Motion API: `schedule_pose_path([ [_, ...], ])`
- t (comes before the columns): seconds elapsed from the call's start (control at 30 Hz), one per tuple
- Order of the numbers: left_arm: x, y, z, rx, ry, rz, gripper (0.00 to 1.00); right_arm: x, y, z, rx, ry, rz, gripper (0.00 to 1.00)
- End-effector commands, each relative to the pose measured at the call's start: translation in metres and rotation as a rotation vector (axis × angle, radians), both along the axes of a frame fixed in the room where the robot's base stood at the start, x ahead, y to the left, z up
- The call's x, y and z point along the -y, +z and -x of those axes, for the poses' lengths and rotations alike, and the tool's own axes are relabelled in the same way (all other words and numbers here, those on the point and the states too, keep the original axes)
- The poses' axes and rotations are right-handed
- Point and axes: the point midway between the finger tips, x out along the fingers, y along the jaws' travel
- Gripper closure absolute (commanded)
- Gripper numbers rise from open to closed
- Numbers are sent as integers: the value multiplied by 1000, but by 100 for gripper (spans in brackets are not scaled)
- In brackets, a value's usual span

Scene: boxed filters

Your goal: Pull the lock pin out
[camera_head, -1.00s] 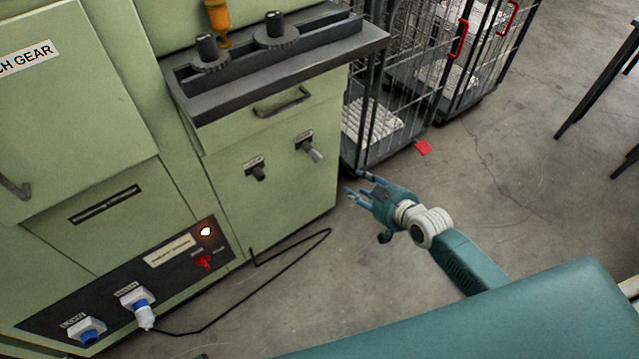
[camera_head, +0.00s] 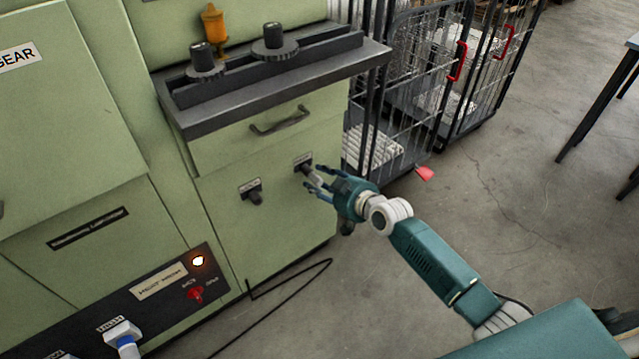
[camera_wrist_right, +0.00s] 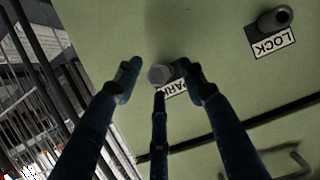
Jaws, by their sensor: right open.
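Two knobs stick out of the green cabinet front below the drawer. The left one, a dark knob (camera_head: 254,196), is beside a label that reads LOCK in the right wrist view, where the dark knob (camera_wrist_right: 274,19) is at the upper right. The right one, a grey round-ended knob (camera_wrist_right: 159,75), is beside a label reading PARK, partly hidden by a finger. My right gripper (camera_head: 316,181) is open, with its fingers (camera_wrist_right: 158,84) spread around the line of the grey knob. I cannot tell whether they touch it. My left gripper is not in view.
A drawer with a dark handle (camera_head: 280,121) is above the knobs, under a dark ledge (camera_head: 290,85). Wire cage trolleys (camera_head: 400,100) stand close to the right. A black cable (camera_head: 290,278) lies on the floor.

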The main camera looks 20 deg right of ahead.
Motion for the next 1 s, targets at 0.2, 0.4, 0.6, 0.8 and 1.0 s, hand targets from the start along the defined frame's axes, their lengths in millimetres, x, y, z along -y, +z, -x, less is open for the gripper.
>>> schedule_pose_path([
  [0.2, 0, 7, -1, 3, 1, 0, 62, -2, -2, -6, 1, 0, -1, 59],
  [0.4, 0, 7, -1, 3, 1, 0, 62, -2, -2, -6, 0, 0, -1, 61],
  [0.6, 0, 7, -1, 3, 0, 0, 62, -2, -2, -6, 0, 0, -1, 100],
  [0.8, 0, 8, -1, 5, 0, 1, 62, -2, -1, -5, 1, 0, -1, 100],
  [1.0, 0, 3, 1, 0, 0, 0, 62, -1, -2, -2, 0, 0, -1, 100],
])
